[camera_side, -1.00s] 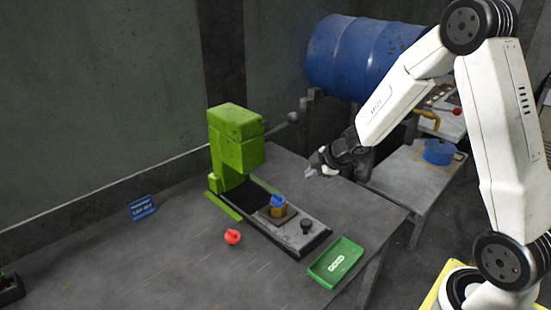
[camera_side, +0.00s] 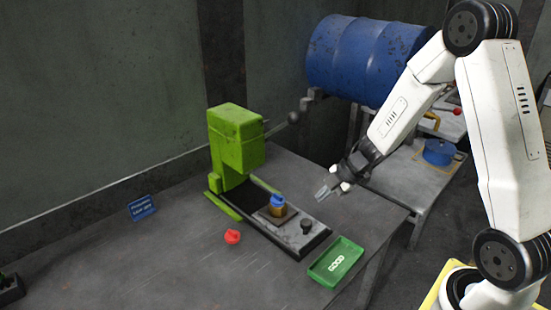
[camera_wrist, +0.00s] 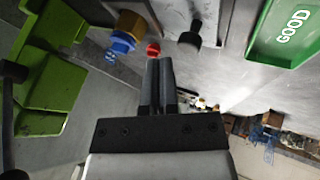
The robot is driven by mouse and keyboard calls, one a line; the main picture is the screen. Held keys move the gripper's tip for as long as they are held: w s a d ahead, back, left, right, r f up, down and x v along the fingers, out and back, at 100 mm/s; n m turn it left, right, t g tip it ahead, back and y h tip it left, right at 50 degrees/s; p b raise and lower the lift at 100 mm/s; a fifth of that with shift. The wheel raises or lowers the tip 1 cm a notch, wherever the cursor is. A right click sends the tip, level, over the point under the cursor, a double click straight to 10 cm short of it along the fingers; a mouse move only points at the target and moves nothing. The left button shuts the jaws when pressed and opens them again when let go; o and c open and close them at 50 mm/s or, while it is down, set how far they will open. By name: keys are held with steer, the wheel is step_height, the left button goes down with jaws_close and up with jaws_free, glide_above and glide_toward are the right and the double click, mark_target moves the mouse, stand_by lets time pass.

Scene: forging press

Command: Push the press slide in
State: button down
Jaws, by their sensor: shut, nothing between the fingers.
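The press slide (camera_side: 318,233) is a grey plate on a dark base, drawn out in front of the green press (camera_side: 236,140). A black knob (camera_side: 306,226) stands near its front end, and a brown and blue part (camera_side: 278,204) sits upright on it nearer the press. In the wrist view the knob (camera_wrist: 190,38) is just beyond my fingertips to the right, and the brown and blue part (camera_wrist: 127,30) is to the left. My gripper (camera_side: 322,193) is shut and empty, above and to the right of the slide, apart from the knob.
A red part (camera_side: 232,237) lies on the table left of the slide. A green GOOD tray (camera_side: 336,261) lies right of the slide near the table edge. A blue sign (camera_side: 142,208) stands at the left. The press lever (camera_side: 293,117) sticks out behind.

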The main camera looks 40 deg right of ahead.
mark_target(292, 221)
steer(key=shift+x, duration=4.7)
steer(key=w, duration=1.3)
steer(key=shift+w, duration=0.4)
steer(key=shift+r, duration=0.2)
steer(key=shift+s+d+r, duration=0.2)
steer(key=shift+d+r, duration=0.05)
steer(key=shift+r, duration=0.2)
steer(key=v, duration=0.8)
steer(key=shift+s+d+r, duration=0.15)
steer(key=shift+s, duration=0.35)
steer(key=shift+r, duration=0.1)
